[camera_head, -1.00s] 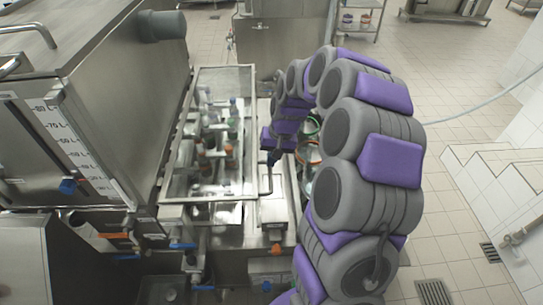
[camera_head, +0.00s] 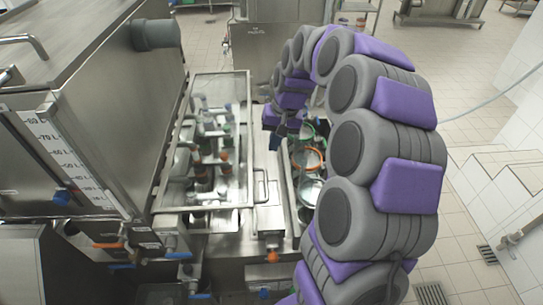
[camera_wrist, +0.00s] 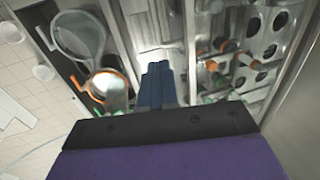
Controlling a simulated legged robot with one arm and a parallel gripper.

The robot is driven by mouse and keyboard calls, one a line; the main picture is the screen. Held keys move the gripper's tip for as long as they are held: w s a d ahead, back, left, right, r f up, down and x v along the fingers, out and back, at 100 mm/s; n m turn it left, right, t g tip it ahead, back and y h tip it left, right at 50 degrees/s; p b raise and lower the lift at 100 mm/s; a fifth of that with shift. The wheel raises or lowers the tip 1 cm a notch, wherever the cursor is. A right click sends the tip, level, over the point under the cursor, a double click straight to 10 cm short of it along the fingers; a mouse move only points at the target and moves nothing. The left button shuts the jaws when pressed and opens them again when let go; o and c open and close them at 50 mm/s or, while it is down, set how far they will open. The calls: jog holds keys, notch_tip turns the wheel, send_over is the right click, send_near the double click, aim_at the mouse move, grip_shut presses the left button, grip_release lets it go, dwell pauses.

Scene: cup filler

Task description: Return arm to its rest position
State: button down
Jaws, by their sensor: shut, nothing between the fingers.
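My gripper (camera_head: 275,141) hangs at the end of my curved grey and purple arm in the head view, just right of the glass-covered filler box (camera_head: 248,190). In the wrist view my gripper (camera_wrist: 159,68) shows as blue fingers pressed together, with nothing between them. It is above the strip between the filler and the tray of cups. My arm arches up and over from the lower right and hides part of that tray.
A metal tray (camera_head: 287,198) right of the filler holds cups, one with an orange rim (camera_wrist: 108,92). A large steel tank (camera_head: 110,90) stands at the left. Valves with blue and orange handles (camera_head: 272,257) line the front.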

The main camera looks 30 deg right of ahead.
jog(key=s+a+f+n+g+h+b, duration=0.15)
jog(key=s+a+b, duration=0.25)
jog(key=s+a, duration=0.5)
jog(key=s+a+f+n+g+b, duration=0.1)
jog(key=s+a+f+n+b, duration=0.3)
jog(key=s, duration=0.8)
jog(key=s+f+b, duration=0.3)
jog(key=s+f, duration=0.2)
jog(key=s, duration=0.6)
jog(key=shift+s+a+f+m+h+b, duration=0.35)
jog(key=shift+m+h, duration=0.1)
